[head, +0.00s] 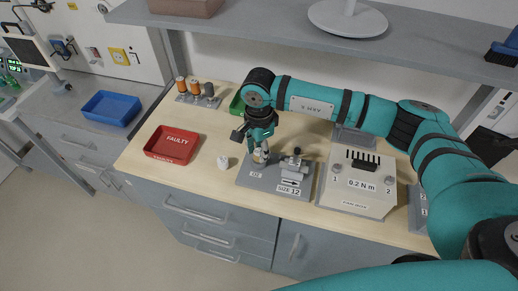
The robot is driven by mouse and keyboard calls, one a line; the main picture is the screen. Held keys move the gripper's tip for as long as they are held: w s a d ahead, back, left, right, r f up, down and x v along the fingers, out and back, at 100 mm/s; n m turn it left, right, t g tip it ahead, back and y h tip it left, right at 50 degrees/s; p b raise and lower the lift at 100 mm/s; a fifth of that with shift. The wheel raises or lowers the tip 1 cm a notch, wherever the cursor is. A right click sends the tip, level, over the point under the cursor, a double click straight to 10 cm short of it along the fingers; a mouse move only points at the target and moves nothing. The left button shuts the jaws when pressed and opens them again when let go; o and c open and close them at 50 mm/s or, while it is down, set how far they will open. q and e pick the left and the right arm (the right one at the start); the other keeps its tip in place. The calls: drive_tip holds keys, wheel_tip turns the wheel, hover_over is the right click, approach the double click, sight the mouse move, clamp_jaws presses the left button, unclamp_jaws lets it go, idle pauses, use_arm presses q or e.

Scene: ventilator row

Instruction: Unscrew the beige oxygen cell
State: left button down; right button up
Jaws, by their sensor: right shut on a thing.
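The beige oxygen cell (260,156) stands on the grey plate (244,178) marked O2, on the wooden bench top. My right gripper (259,152) reaches down from above and is shut on the cell, with its fingers hiding part of it. Whether the cell is still threaded in its seat cannot be told. My left gripper is not in view.
A red tray marked FAULTY (172,145) and a small white round piece (223,162) lie left of the plate. A metal fitting (294,166) stands beside the cell. A beige box marked 0.2 N m (355,205) is to the right. Orange and grey cylinders (194,88) stand behind, near a green tray (237,105).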

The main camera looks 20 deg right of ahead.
drive_tip(key=shift+c, duration=1.3)
drive_tip(key=shift+f+n+b, duration=0.15)
drive_tip(key=shift+n+b, duration=0.65)
drive_tip(key=shift+b, duration=0.1)
drive_tip(key=shift+n+b, duration=1.65)
drive_tip(key=shift+n, duration=0.15)
drive_tip(key=shift+n+b, duration=0.3)
drive_tip(key=shift+n, duration=0.1)
drive_tip(key=shift+b, duration=0.35)
